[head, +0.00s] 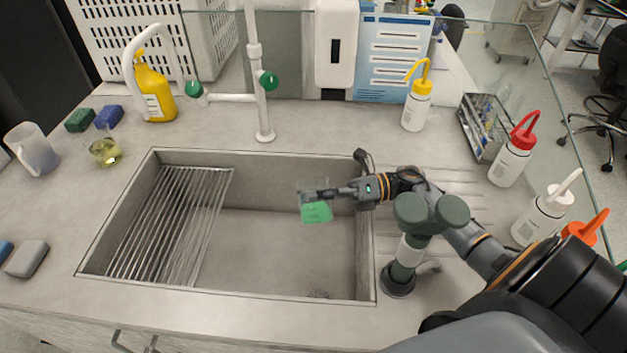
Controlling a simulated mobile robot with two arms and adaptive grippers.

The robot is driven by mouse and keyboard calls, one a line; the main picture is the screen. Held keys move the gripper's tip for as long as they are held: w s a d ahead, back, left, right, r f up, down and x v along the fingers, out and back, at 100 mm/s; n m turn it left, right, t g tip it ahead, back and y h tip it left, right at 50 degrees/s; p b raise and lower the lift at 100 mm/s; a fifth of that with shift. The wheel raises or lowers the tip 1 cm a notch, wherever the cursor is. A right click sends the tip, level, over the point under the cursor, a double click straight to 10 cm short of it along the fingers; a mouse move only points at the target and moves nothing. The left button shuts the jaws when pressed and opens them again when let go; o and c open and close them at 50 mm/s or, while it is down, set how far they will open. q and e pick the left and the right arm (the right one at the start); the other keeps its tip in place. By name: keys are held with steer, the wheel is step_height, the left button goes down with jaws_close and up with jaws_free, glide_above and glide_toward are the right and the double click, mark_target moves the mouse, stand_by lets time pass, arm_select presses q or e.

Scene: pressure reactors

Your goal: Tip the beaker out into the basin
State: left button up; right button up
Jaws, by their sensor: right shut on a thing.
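A small beaker with green contents (317,212) is at the tip of my right gripper (312,195). My right gripper is shut on it and holds it over the right half of the basin (270,250). The gripper's fingers cover the beaker's upper part, so I cannot tell how far it is tilted. No stream of liquid shows below it. My left gripper is not in view.
A wire rack (170,225) covers the basin's left part. A white tap (262,90) stands behind it. A glass with yellowish liquid (105,152) and a grey jug (33,150) are left. A green-capped fixture (408,245) stands close to my right arm. Wash bottles (417,105) line the right.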

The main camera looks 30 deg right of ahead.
mark_target(312, 180)
steer(key=shift+s+a+r+m+p, duration=0.1)
steer(key=shift+s+r+m+p, duration=0.15)
steer(key=shift+m+p, duration=0.7)
steer(key=shift+s+a+r+m+p, duration=0.15)
steer(key=shift+m+p, duration=0.45)
steer(key=shift+p, duration=0.7)
steer(key=shift+s+r+m+p, duration=0.25)
steer(key=shift+m+p, duration=0.5)
steer(key=shift+p, duration=0.4)
steer(key=m+p, duration=0.1)
steer(key=m, duration=0.1)
steer(key=r+m+p, duration=0.1)
steer(key=m+p, duration=0.1)
steer(key=shift+r, duration=0.2)
steer(key=m, duration=0.1)
steer(key=m+p, duration=0.1)
steer(key=m, duration=0.1)
steer(key=shift+w+r, duration=0.1)
steer(key=shift+r, duration=0.2)
